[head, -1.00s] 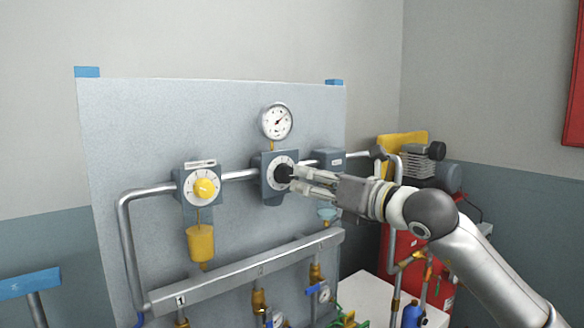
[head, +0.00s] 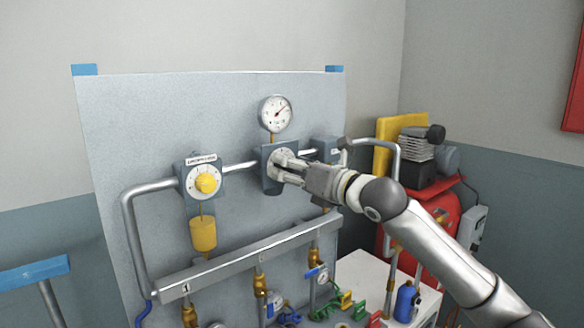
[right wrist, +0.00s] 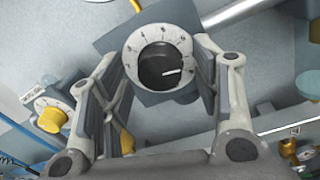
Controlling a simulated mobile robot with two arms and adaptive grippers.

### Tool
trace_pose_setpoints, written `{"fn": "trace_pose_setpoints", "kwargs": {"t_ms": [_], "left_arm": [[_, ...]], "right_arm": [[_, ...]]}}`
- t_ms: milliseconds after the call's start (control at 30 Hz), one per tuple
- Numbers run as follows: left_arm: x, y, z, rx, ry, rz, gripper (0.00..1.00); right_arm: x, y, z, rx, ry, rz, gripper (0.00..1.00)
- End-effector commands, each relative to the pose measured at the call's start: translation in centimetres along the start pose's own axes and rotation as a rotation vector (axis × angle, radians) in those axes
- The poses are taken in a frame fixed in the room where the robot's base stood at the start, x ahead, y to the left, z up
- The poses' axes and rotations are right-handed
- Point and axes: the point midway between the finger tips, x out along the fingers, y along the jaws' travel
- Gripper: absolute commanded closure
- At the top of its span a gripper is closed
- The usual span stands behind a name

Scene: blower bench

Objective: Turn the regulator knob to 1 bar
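The regulator knob (right wrist: 160,66) is black with a white pointer line. It sits on a white numbered dial (right wrist: 137,43), and the line points to the right in the right wrist view. In the head view my right gripper (head: 279,166) is in front of the dial (head: 285,155) and hides most of the knob. In the right wrist view its fingers (right wrist: 160,72) are spread on either side of the knob, with a visible gap on each side. The round pressure gauge (head: 276,114) is above, its needle toward the upper right. My left gripper is not in view.
A yellow knob (head: 206,183) on another dial is to the left, with a yellow cup (head: 203,233) below. Grey pipes run across the panel (head: 130,120). A manifold bar (head: 250,262) with several valves lies below. A red compressor (head: 437,222) stands at right.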

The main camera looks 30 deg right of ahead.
Motion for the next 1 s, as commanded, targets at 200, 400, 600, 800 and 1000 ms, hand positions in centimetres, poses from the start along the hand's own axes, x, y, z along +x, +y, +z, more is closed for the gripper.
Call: {"fn": "trace_pose_setpoints", "kwargs": {"t_ms": [200, 400, 600, 800, 1000], "left_arm": [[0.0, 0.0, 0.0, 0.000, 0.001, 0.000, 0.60], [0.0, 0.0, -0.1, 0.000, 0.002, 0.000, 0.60], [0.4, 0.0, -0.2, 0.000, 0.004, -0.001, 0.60], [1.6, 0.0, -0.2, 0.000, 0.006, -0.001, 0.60], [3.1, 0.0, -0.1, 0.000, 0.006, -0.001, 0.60]], "right_arm": [[0.0, 0.0, 0.0, 0.000, 0.001, 0.000, 0.72], [0.0, 0.0, 0.0, -0.001, 0.001, -0.001, 0.89], [0.0, -0.1, -0.1, -0.030, 0.003, -0.001, 0.89], [0.0, 0.0, -0.3, -0.125, 0.007, -0.001, 0.89], [0.0, -0.1, -0.3, -0.288, 0.016, -0.005, 0.89]]}}
